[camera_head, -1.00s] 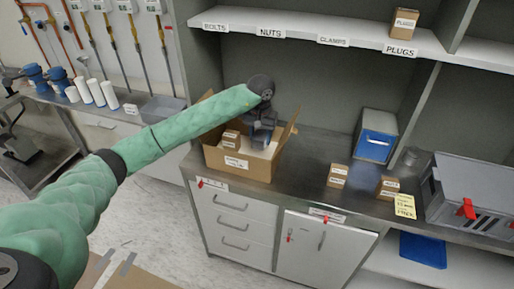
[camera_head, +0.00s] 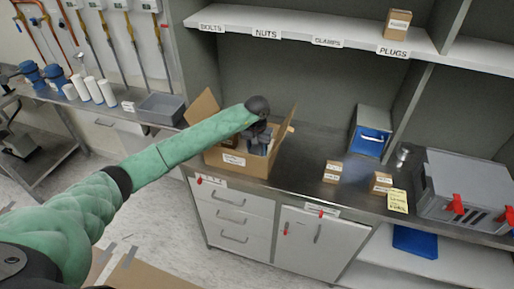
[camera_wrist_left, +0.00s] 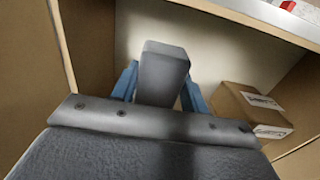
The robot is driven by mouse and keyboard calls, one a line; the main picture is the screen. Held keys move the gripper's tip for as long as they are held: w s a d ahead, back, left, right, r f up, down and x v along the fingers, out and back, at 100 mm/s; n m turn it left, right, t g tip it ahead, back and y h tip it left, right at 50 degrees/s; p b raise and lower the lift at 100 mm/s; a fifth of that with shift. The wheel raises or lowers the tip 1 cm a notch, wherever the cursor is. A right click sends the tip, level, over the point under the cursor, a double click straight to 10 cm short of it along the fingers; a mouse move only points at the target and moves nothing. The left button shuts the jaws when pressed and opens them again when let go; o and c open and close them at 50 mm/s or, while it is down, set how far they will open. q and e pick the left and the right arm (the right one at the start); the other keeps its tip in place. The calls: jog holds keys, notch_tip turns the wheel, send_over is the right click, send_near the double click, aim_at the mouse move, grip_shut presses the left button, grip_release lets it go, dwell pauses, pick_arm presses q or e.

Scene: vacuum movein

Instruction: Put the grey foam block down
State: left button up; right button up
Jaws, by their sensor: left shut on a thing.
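The grey foam block (camera_wrist_left: 163,72) is between the blue fingers of my left gripper (camera_wrist_left: 160,85) in the left wrist view. The gripper is shut on it. In the head view my left gripper (camera_head: 262,138) reaches down into an open cardboard box (camera_head: 235,161) on the metal counter. The block itself is hard to make out there. I cannot tell whether the block touches the box's pale floor (camera_wrist_left: 210,45). My right gripper is out of view.
Inside the box, a small labelled carton (camera_wrist_left: 250,108) lies beside the gripper. Two small cartons (camera_head: 332,172) (camera_head: 381,183), a blue-fronted bin (camera_head: 371,140) and a grey case (camera_head: 465,185) stand to the right. A shelf (camera_head: 310,35) overhangs the counter's back.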

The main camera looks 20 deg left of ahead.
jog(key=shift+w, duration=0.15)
pick_arm(q)
jog(key=shift+f, duration=0.15)
jog(key=o, duration=1)
jog(key=shift+c, duration=0.2)
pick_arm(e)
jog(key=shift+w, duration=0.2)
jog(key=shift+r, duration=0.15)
